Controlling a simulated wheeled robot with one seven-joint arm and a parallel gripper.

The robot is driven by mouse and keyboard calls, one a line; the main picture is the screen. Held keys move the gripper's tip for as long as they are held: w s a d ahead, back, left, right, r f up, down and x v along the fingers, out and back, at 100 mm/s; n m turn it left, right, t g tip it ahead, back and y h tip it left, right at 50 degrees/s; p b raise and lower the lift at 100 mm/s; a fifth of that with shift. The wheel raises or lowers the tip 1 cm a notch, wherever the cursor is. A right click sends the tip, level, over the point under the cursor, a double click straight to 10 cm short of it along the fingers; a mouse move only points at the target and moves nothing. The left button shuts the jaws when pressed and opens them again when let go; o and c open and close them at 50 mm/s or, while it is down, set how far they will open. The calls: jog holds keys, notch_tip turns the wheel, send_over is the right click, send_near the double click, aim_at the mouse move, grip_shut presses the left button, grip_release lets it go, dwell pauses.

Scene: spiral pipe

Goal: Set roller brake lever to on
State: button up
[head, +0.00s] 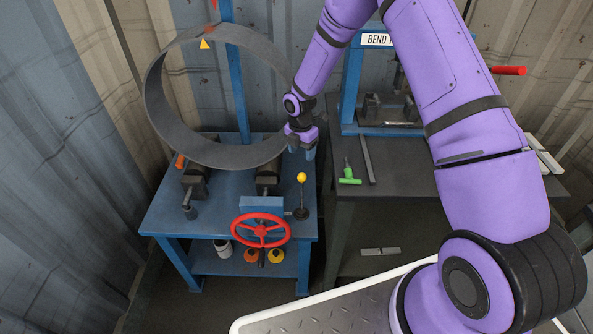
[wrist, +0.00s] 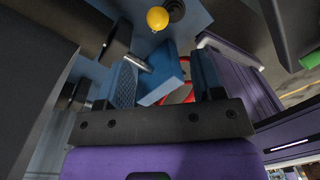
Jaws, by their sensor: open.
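A black lever with a yellow ball knob (head: 301,178) stands roughly upright at the right front of the blue bench (head: 222,212). I take it as the roller brake lever; no label is readable on it. Its knob shows from above at the top of the wrist view (wrist: 157,18). My gripper (head: 302,152) hangs above and behind the knob, beside the right edge of a large grey metal ring (head: 160,110). Its two fingers are spread and empty in the wrist view (wrist: 165,68). The knob is beyond the fingertips, with a visible gap.
A red handwheel (head: 261,231) is at the bench front, left of the lever. The grey ring rises above the bench close to my gripper. A dark table (head: 410,180) to the right holds a green-handled tool (head: 348,176) and a blue press frame (head: 351,85).

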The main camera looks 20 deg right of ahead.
aim_at(302, 174)
jog(key=shift+w+a+f, duration=0.15)
jog(key=shift+f, duration=0.45)
jog(key=f, duration=1)
jog(key=shift+s+d+f, duration=0.15)
jog(key=shift+s+d, duration=0.05)
jog(key=shift+s, duration=0.05)
grip_shut()
